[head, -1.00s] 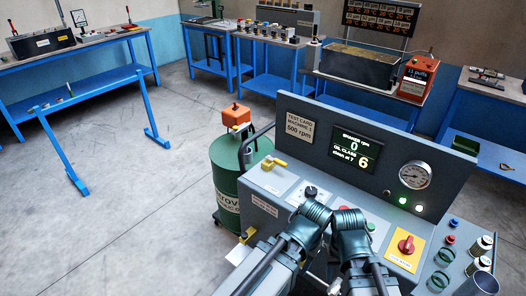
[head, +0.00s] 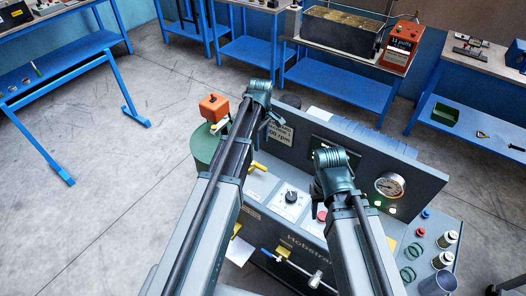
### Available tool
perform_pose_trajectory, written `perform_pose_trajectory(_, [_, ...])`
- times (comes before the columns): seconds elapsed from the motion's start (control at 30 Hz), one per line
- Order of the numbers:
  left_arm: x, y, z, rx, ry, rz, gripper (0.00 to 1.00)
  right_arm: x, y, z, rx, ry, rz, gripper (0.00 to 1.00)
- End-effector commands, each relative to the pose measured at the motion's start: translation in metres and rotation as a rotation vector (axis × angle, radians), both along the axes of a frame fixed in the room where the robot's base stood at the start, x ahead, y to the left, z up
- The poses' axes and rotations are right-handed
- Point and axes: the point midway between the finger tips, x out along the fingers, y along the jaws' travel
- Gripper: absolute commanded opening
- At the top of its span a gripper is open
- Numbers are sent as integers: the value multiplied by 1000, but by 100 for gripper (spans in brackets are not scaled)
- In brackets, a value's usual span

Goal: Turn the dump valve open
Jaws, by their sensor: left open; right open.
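The machine's front face (head: 300,240) carries a horizontal pipe with a blue-ended handle (head: 268,252) and a pale metal fitting (head: 315,278) low down. A yellow lever (head: 257,167) sits at the left of the machine's sloped top. I cannot tell for sure which of these is the dump valve. My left gripper (head: 273,118) is open above the machine's back left, beyond the yellow lever, apart from both handles. My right gripper (head: 332,162) is open over the middle of the panel, its fingers mostly hidden by its wrist. Neither holds anything that I can see.
A black knob (head: 291,197) and red button (head: 321,215) are on the panel. A round gauge (head: 390,185) stands on the upright back. Glass jars (head: 447,239) stand at the right.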

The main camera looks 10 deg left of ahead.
Motion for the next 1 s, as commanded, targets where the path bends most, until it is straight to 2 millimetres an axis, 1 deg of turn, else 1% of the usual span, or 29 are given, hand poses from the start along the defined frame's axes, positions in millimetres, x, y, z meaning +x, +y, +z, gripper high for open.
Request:
perform_pose_trajectory(0.27, [1, 1, -4, 0, -1, 11, 55, 0, 0, -4, 0, 0, 1, 50])
perform_pose_trajectory(0.47, [1, 1, -18, 0, -1, 9, 55, 0, 0, -18, 0, 0, 2, 50])
perform_pose_trajectory(0.67, [1, 1, -43, 0, -1, 8, 55, 0, 0, -43, -1, 0, 4, 50])
perform_pose_trajectory(1.0, [1, 1, -91, 0, -1, 8, 55, 0, 0, -91, -1, 0, 2, 50])
